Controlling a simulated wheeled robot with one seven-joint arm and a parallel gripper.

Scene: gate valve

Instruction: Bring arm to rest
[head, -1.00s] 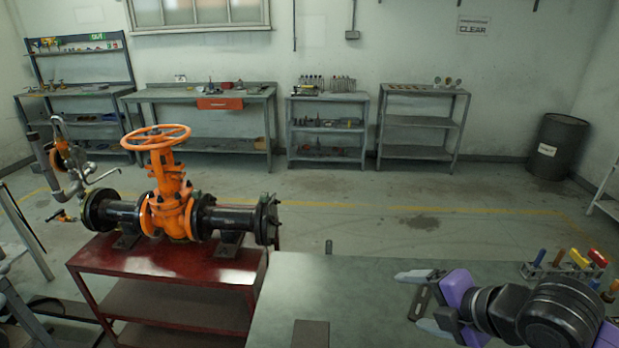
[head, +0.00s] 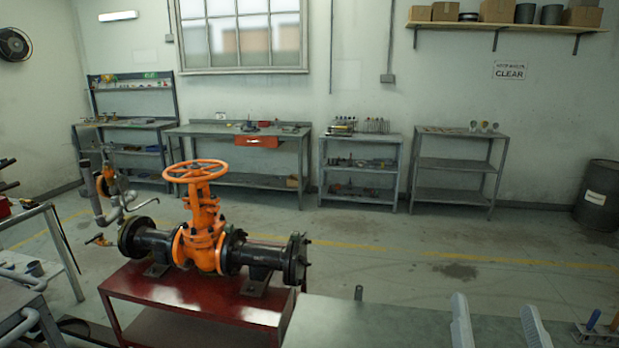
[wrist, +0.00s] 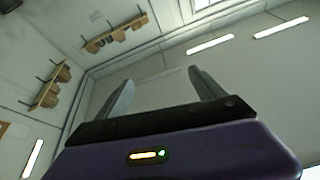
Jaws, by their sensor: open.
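My gripper (head: 497,325) shows at the bottom right of the head view as two pale fingers pointing up, spread apart with nothing between them. In the wrist view my gripper (wrist: 158,90) is open and empty, facing the upper walls and ceiling. The orange gate valve (head: 200,235) with its round handwheel (head: 195,171) sits on a black flanged pipe on the red stand (head: 190,300), left of my gripper and apart from it. The rest of my arm is outside the head view.
A grey-green bench top (head: 390,325) lies below my gripper, with a tool holder (head: 600,330) at its right end. Workbenches and shelves line the back wall, and a dark barrel (head: 600,195) stands at right. The floor between is clear.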

